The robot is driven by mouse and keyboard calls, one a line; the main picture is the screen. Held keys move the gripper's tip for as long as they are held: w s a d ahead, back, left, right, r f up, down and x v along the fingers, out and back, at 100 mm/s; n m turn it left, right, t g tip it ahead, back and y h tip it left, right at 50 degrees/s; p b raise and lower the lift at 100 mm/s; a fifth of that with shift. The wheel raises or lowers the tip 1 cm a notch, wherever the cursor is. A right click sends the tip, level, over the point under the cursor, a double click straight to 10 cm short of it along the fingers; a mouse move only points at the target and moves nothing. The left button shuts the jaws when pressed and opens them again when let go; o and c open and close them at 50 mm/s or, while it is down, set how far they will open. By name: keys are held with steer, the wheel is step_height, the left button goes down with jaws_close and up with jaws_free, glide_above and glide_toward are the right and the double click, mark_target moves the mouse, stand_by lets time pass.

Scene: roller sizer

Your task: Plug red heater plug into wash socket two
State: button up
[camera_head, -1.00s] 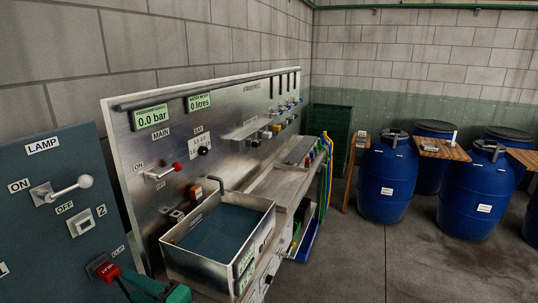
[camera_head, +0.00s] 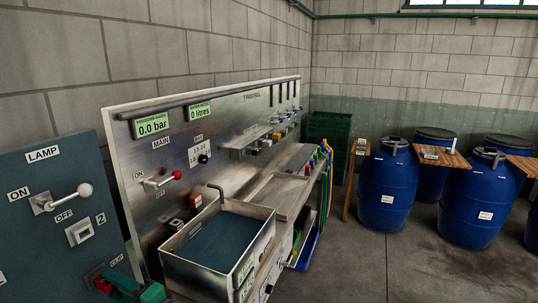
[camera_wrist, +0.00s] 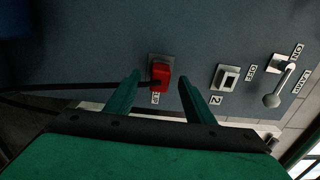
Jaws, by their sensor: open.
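The red plug (camera_wrist: 160,77) sits at a socket on the blue-grey panel, above a small label, in the wrist view. A black cable runs left from it. My green gripper (camera_wrist: 160,84) is open, one finger on each side of the plug; I cannot tell whether they touch it. Socket two (camera_wrist: 228,77), a pale square marked 2, is empty to the right of the plug. In the head view, socket two (camera_head: 80,232) shows below the lamp lever, and the red plug (camera_head: 103,284) is partly hidden by my gripper (camera_head: 122,284).
The lamp lever (camera_wrist: 276,88) sticks out from the panel right of socket two, also seen in the head view (camera_head: 66,197). A steel basin (camera_head: 215,250) stands right of the panel. Blue drums (camera_head: 388,185) stand farther right, with clear floor before them.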

mark_target(113, 286)
steer(key=shift+x, duration=1.15)
jaws_close()
steer(key=shift+v, duration=3)
step_height(113, 286, up, 14)
steer(key=s+d, duration=0.1)
steer(key=d, duration=0.1)
steer(key=shift+d, duration=0.35)
steer(key=shift+r, duration=0.15)
